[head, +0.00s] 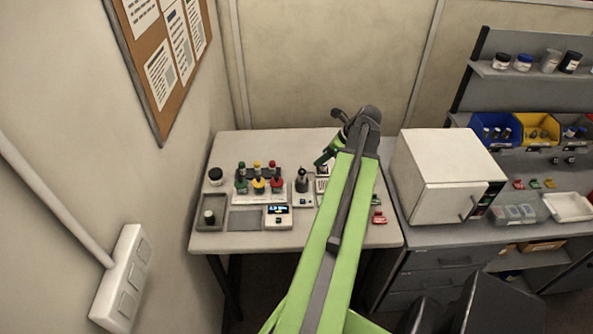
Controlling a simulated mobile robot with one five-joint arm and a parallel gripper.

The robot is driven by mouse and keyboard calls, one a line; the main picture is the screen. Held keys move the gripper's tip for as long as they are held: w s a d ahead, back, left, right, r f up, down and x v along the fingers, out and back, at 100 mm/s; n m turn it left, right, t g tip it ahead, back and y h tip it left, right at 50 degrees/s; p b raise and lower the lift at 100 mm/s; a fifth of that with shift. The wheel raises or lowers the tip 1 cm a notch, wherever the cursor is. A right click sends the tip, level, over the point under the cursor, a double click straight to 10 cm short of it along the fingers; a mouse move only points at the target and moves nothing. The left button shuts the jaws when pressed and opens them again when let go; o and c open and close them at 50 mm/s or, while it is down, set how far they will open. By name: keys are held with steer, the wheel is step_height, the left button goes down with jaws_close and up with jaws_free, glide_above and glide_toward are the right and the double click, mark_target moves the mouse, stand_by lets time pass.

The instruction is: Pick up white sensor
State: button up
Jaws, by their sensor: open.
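I cannot tell for sure which thing is the white sensor. A small white unit with a lit blue display (278,217) sits at the front middle of the light table. A whitish block with a dark upright part (303,188) stands behind it to the right. My gripper (325,159) hangs at the end of my green arm, over the back right of the table. It is open and apart from both units; its fingertips are small and partly hidden. My arm hides part of the table's right side.
A rack of green, yellow and red-based pieces (258,182) stands left of the block. A grey tray (209,225) holds a small jar at the left, beside a flat grey pad (245,220). Small red pieces (378,217) lie right of my arm. A white cabinet (447,178) stands close on the right.

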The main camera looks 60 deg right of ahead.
mark_target(303, 171)
steer(key=b+x, duration=0.3)
steer(key=x, duration=0.1)
steer(key=b+x, duration=0.3)
steer(key=b, duration=0.1)
steer(key=b+x, duration=0.3)
steer(key=x, duration=0.1)
steer(key=shift+d+f, duration=0.4)
steer(key=shift+f, duration=0.05)
steer(key=shift+w, duration=0.15)
steer(key=b+x, duration=0.5)
steer(key=shift+w+f, duration=0.1)
steer(key=shift+w, duration=0.15)
steer(key=shift+r, duration=0.25)
steer(key=shift+c, duration=0.4)
jaws_close()
